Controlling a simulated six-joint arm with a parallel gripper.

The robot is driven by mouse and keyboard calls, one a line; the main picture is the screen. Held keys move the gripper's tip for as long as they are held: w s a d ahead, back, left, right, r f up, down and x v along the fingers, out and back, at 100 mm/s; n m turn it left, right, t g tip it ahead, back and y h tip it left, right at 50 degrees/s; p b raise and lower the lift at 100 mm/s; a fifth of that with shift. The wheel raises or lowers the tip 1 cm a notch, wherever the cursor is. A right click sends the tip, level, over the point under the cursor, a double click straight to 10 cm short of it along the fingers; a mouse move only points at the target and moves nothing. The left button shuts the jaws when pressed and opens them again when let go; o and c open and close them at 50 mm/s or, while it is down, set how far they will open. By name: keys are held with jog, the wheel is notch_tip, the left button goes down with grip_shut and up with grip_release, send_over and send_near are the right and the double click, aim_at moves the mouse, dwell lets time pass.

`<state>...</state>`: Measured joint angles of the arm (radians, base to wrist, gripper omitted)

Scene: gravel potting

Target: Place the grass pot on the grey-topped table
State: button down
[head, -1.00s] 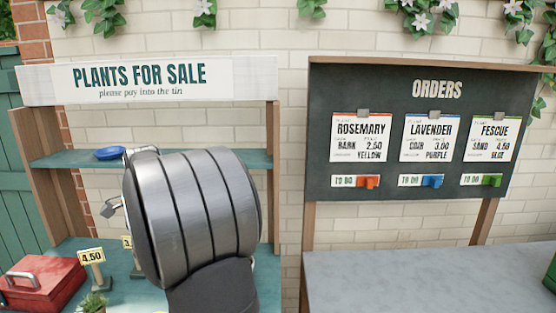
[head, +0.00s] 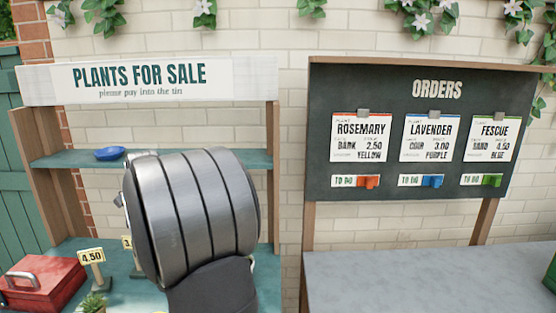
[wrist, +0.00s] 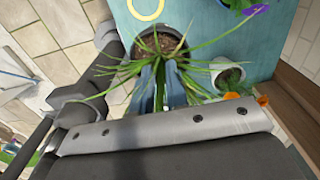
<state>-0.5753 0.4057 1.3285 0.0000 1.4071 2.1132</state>
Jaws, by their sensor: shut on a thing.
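The grass pot shows in the wrist view as a round grey pot (wrist: 188,22) with brown soil and long, thin green leaves. My gripper (wrist: 161,72) has its two blue-grey fingers close together at the near side of this pot, shut on it, with leaves around and between them. Whether the pot's base touches anything is hidden. In the head view my wrist hides the fingers and the pot. The grey-topped table (head: 420,285) stands at the right under the orders board, and the visible part of its top is clear.
The teal table (wrist: 275,38) bears a small pale pot (wrist: 228,78) near orange flowers and a yellow ring (wrist: 147,9). The sales stand has a blue dish (head: 110,154) on its shelf and a red tin (head: 42,283) below. A green object (head: 550,275) is at the right edge.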

dwell(0.4)
jog(key=w+d+f, duration=0.2)
jog(key=w+d, duration=0.1)
jog(key=d, duration=0.6)
jog(key=a+f, duration=1)
jog(key=f, duration=0.1)
jog(key=shift+w+a, duration=0.2)
jog(key=shift+w, duration=0.15)
jog(key=shift+f, duration=0.15)
jog(key=c, duration=1.4)
grip_release()
